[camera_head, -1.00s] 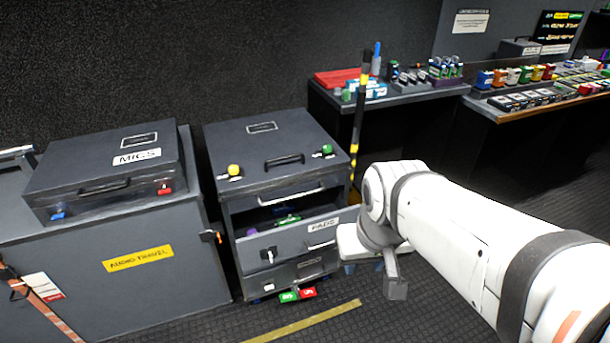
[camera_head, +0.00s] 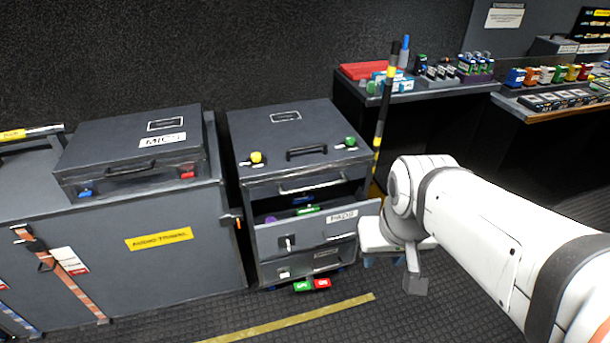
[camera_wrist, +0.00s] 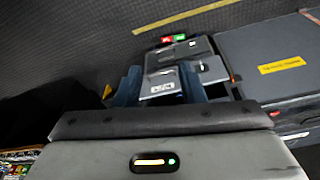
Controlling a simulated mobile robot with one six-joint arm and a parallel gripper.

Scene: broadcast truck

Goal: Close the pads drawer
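The pads drawer (camera_head: 312,232) is the grey drawer with the PADS label in the rolling cabinet (camera_head: 297,185). In the head view it stands pulled out, with purple and green things showing inside. It also shows in the wrist view (camera_wrist: 158,88), between my fingers in the picture. My gripper (camera_head: 385,261) is low at the right of the drawer front, partly hidden by my arm. In the wrist view its two blue fingers (camera_wrist: 160,84) stand apart with nothing held between them. I cannot tell whether a finger touches the drawer.
A lower drawer (camera_head: 305,265) is under it. Red and green tags (camera_head: 312,285) lie by the cabinet's foot. A grey AUDIO TRAVEL case (camera_head: 110,270) stands close on the left. A striped pole (camera_head: 382,130) rises behind my arm. The floor in front is clear, with a yellow strip (camera_head: 290,318).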

